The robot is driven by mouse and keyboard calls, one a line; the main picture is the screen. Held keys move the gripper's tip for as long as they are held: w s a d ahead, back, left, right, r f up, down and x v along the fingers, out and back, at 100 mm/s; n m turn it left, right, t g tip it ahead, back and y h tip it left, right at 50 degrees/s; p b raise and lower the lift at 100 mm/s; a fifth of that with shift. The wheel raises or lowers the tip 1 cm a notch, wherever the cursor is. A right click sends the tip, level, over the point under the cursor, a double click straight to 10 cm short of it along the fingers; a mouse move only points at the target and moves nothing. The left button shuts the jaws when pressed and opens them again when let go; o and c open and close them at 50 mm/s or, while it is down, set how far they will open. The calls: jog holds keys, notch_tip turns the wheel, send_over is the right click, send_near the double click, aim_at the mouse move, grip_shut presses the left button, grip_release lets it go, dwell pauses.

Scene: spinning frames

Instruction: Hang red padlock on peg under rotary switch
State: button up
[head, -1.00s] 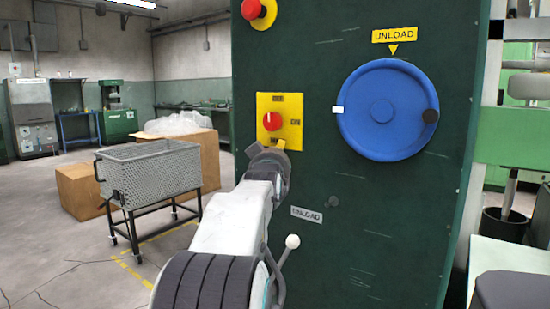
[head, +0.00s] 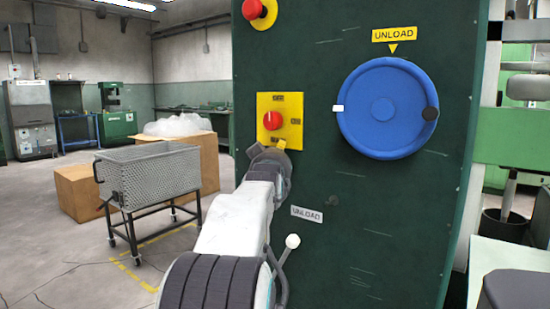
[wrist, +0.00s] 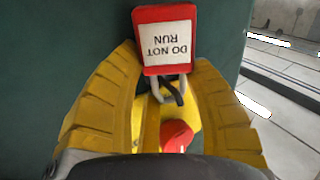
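The red padlock (wrist: 165,22) shows in the wrist view, its white "DO NOT RUN" label upside down. My gripper (wrist: 168,62) has its two yellow fingers along both sides of the padlock body and appears shut on it. The grey shackle (wrist: 156,90) points toward the switch. A dark piece, perhaps the peg (wrist: 173,92), crosses at the shackle; I cannot tell whether it passes through. The rotary switch (head: 273,120) is a red knob on a yellow plate, with my gripper (head: 267,150) just below it. The padlock is hidden in the head view.
The green panel (head: 350,260) also carries a blue handwheel (head: 385,105) at right and a red button (head: 252,9) above the switch. A wheeled mesh cart (head: 150,180) and cardboard boxes (head: 80,190) stand to the left, apart from the arm.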

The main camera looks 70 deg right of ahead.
jog(key=o, duration=0.5)
jog(key=shift+s+d+f, duration=0.1)
jog(key=shift+d+f, duration=0.1)
jog(key=shift+f, duration=0.4)
jog(key=shift+o, duration=0.2)
jog(key=shift+a, duration=0.1)
jog(key=v, duration=1.2)
jog(key=shift+r, duration=0.5)
jog(key=shift+a, duration=0.1)
